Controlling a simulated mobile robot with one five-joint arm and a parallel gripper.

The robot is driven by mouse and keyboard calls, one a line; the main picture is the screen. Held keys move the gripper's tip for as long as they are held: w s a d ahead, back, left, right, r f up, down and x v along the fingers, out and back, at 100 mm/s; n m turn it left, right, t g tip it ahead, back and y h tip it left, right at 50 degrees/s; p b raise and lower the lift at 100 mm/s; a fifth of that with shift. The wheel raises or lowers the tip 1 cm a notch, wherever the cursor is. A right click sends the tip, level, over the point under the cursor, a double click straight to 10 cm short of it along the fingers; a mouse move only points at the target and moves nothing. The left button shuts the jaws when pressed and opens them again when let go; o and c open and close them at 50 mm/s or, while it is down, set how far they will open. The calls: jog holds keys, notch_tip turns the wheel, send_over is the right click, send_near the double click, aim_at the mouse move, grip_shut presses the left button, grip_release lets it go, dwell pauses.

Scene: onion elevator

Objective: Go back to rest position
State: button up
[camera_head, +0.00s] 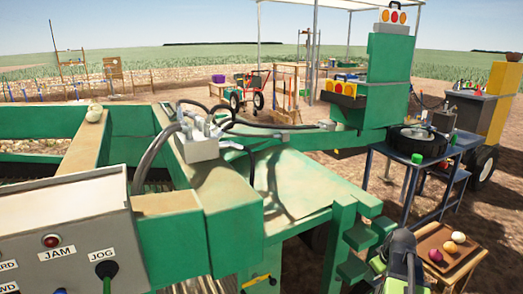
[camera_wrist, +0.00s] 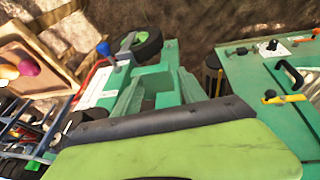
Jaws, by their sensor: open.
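My gripper (camera_wrist: 160,92) shows in the wrist view with two pale green fingers spread apart and nothing seen between them. A broad lime-green part of my arm fills the bottom of that view. In the head view, part of my arm, dark grey and lime green, stands at the lower right, beside the green machine frame (camera_head: 357,238) and left of a small wooden table (camera_head: 475,262). Red and yellow onions (camera_head: 450,247) lie on the wooden table. They also show at the left of the wrist view (camera_wrist: 27,68).
The grey control box (camera_head: 75,240) with JAM and JOG labels is at the lower left. A pale onion (camera_head: 94,112) rests on a green beam. A blue-framed workbench (camera_head: 400,165) with a black round item stands behind my arm. Bare soil lies at the right.

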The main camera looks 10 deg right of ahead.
jog(key=s+a+f+m+g, duration=0.1)
jog(key=s+a+m+g, duration=0.1)
jog(key=a, duration=1.6)
jog(key=s+a+m+g, duration=0.1)
jog(key=s+a+g, duration=0.2)
jog(key=a, duration=1.5)
notch_tip(320, 180, up, 27)
jog(key=w+d+p, duration=0.1)
jog(key=p, duration=2.7)
jog(key=shift+r+t+y, duration=0.15)
jog(key=shift+t+y, duration=0.15)
jog(key=shift+d, duration=0.1)
